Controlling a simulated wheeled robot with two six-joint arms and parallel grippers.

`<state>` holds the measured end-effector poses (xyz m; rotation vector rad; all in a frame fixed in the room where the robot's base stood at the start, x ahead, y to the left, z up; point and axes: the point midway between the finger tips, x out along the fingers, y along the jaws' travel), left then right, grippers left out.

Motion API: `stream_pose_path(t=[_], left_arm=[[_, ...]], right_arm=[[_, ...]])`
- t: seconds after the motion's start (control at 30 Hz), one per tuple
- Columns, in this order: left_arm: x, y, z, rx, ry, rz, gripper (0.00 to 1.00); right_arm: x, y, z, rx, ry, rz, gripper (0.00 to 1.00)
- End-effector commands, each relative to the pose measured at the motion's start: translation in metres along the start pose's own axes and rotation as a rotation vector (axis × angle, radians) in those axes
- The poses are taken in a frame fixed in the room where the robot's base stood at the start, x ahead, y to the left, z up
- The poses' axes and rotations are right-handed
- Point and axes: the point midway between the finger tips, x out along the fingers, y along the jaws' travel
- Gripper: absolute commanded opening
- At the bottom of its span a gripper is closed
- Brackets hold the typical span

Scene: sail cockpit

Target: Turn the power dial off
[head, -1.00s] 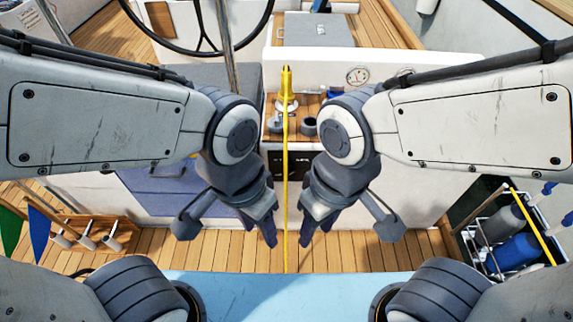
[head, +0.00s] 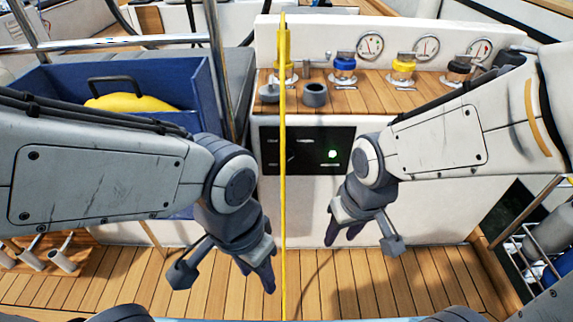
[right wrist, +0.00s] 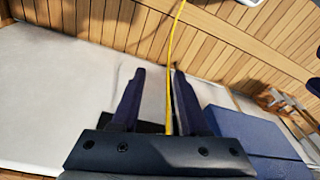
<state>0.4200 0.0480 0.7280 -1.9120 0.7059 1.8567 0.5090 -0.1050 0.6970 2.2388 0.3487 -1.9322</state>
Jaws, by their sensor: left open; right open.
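A black panel (head: 307,150) is set in the front of the white cabinet (head: 288,205). Which part is the power dial is too small to tell. My right gripper (head: 342,236) is open and empty, below and to the right of the panel in the head view. In the right wrist view its two dark fingers (right wrist: 157,95) stand apart. My left gripper (head: 256,275) is open and empty, low in front of the deck planks. Neither gripper touches the panel.
Blue (head: 344,66), yellow (head: 403,66) and black (head: 459,69) knobs stand on the wooden counter under gauges. A thin yellow line (head: 283,200) runs down the middle of the head view. A blue bin (head: 180,75) stands left; a rack (head: 535,245) stands right.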

Motion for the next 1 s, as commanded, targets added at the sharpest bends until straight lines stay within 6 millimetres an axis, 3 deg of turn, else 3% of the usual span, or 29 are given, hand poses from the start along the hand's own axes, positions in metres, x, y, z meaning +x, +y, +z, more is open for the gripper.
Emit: stream_pose_path(t=[0.03,0.2,0.47,0.57,0.63,0.77,0.9,1.0], left_arm=[[0.042,-0.003,0.002,0.0,0.0,0.0,0.5],[0.107,-0.008,0.006,0.0,0.0,0.0,0.5],[0.2,-0.015,0.011,0.0,0.0,0.0,0.5],[0.23,-0.017,0.012,0.0,0.0,0.0,0.5],[0.249,-0.018,0.013,0.0,0.0,0.0,0.5],[0.261,-0.019,0.014,0.0,0.0,0.0,0.5],[0.263,-0.019,0.014,0.0,0.001,0.0,0.5],[0.262,-0.019,0.014,0.0,0.001,0.0,0.5]], right_arm=[[0.044,0.008,0.004,0.025,0.005,0.006,0.45],[0.117,0.03,0.004,0.095,0.035,0.023,0.45],[0.219,0.055,-0.012,0.214,0.15,0.033,0.45],[0.25,0.057,-0.032,0.269,0.245,0.023,0.45],[0.268,0.052,-0.056,0.319,0.35,0.006,0.45],[0.263,0.032,-0.113,0.425,0.598,-0.052,0.45],[0.232,0.003,-0.163,0.546,0.871,-0.133,0.45],[0.2,-0.017,-0.187,0.635,1.064,-0.198,0.45]])
